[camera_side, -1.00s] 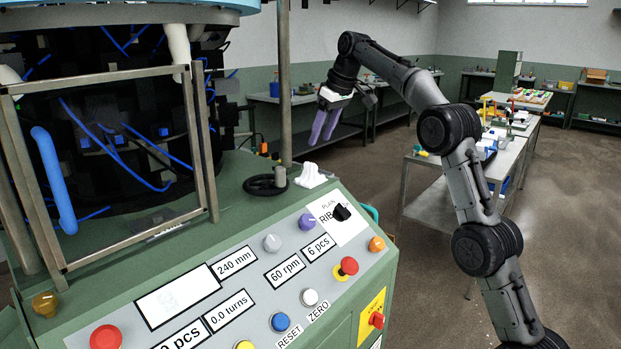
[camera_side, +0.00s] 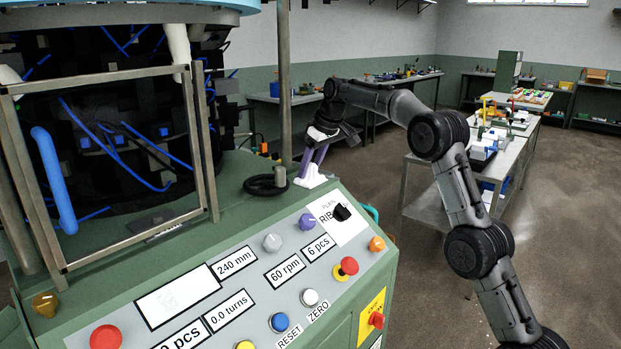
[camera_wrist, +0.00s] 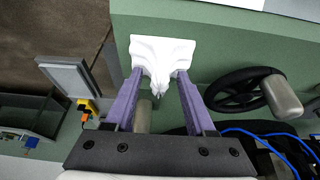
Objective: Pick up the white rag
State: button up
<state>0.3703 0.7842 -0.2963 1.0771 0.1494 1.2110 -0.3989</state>
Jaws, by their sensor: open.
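The white rag (camera_side: 309,176) sits bunched up on the green top of the machine, behind the control panel and just right of the black handwheel. It also shows in the wrist view (camera_wrist: 160,52), at the top between and beyond the fingertips. My gripper (camera_side: 313,168) is above it with its purple fingers pointing down, the tips at the rag. In the wrist view my gripper (camera_wrist: 157,75) is open, with one finger on each side of the rag's near part. I cannot tell whether the fingers touch the cloth.
The black handwheel (camera_side: 265,185) with its grey knob is close beside the rag. A grey upright post (camera_side: 284,90) stands just behind. The control panel (camera_side: 240,295) with its knobs and buttons slopes down in front. A workbench (camera_side: 440,205) stands farther right.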

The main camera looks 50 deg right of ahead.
grip_shut()
jog(key=shift+r, duration=0.1)
dwell(0.4)
